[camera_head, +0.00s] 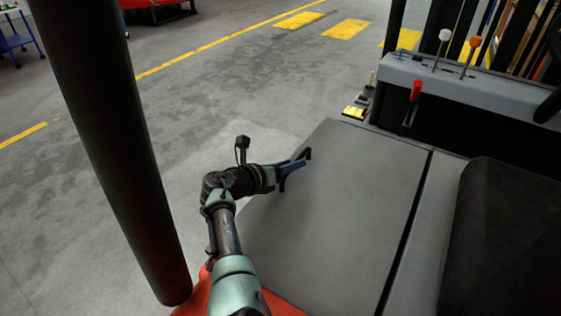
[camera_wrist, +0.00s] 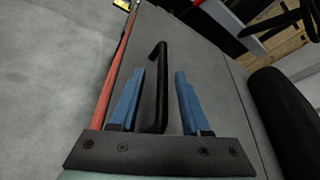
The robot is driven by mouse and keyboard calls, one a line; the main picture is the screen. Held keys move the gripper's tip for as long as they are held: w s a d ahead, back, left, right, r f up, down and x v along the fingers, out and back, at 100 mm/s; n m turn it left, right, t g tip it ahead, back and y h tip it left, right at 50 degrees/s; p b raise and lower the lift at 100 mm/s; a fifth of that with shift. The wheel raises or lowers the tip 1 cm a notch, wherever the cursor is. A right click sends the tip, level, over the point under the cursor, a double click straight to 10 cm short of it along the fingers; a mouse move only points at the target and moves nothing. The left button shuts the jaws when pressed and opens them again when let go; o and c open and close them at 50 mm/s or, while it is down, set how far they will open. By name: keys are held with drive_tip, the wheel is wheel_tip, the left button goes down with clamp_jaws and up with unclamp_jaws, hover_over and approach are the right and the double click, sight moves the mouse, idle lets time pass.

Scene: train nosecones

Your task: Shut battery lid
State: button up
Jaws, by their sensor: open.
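The battery lid (camera_head: 345,215) is a broad grey panel in the middle of the head view. It looks nearly flat, with a dark gap along its right side; I cannot tell if it is fully down. A black bar handle (camera_wrist: 158,95) stands on the lid near its left edge. My gripper (camera_head: 298,163) is at this handle, over the lid's left edge. In the wrist view my gripper (camera_wrist: 159,73) is open, with one blue finger on each side of the handle.
A black seat (camera_head: 510,235) is at the right. A console (camera_head: 470,90) with levers, one with a red grip, stands behind the lid. A thick dark post (camera_head: 105,140) rises at the left. Open grey floor (camera_head: 230,100) lies beyond the vehicle's left side.

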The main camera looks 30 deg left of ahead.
drive_tip(key=shift+p+v, duration=0.65)
drive_tip(key=shift+v, duration=1.6)
wheel_tip(320, 180, up, 15)
drive_tip(key=w+d+m+t+y, duration=0.1)
drive_tip(key=w+d+m+y, duration=0.2)
drive_tip(key=m, duration=1)
drive_tip(key=s+d+r+m+t+y, duration=0.1)
drive_tip(key=d+r+m+t, duration=0.1)
drive_tip(key=d+r+m, duration=0.45)
drive_tip(key=s+d+r+m+t+y, duration=0.1)
drive_tip(key=r+m+t+y, duration=0.15)
drive_tip(key=r, duration=0.75)
drive_tip(key=s+d+r+m+t+h, duration=0.4)
drive_tip(key=s+d+r+m+t, duration=0.4)
drive_tip(key=s+d+r+m, duration=0.9)
drive_tip(key=s+d+r+p, duration=0.1)
drive_tip(key=s+d+r, duration=0.1)
drive_tip(key=s+r, duration=0.2)
drive_tip(key=shift+d+r+m, duration=0.3)
drive_tip(key=shift+d+r, duration=0.05)
drive_tip(key=shift+r, duration=0.3)
